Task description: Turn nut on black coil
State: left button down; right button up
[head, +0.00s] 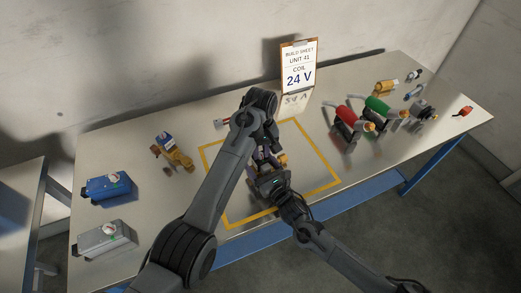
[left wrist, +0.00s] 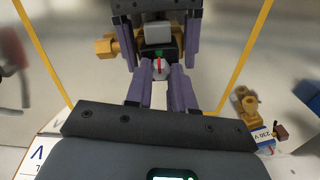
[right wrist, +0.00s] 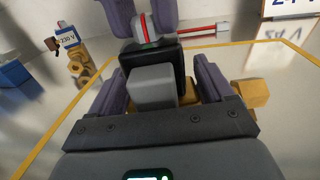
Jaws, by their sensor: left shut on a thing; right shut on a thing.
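The black coil (right wrist: 165,62) has a grey block (right wrist: 150,88) on its side and sits on a brass valve body (right wrist: 250,97), inside the yellow outline on the table. The right gripper (right wrist: 158,95) is shut on the coil, one purple finger on each side. The silver nut (right wrist: 144,28), with a red mark, is at the coil's top. The left gripper (left wrist: 160,88) reaches in from above and is shut on the nut, which also shows in the left wrist view (left wrist: 159,69). In the head view the left gripper (head: 264,150) largely hides the coil and nut.
A sign reading 24 V (head: 299,68) stands behind. A brass valve with a 230 V label (head: 173,152) lies to the left, beyond a blue box (head: 107,188) and a grey box (head: 105,240).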

aim_at(260, 154)
pick_arm(q)
jog(key=c, duration=1)
grip_release()
jog(key=shift+o, duration=0.2)
jog(key=shift+r, duration=0.15)
notch_tip(260, 154, up, 12)
pick_arm(e)
jog(key=o, duration=1.4)
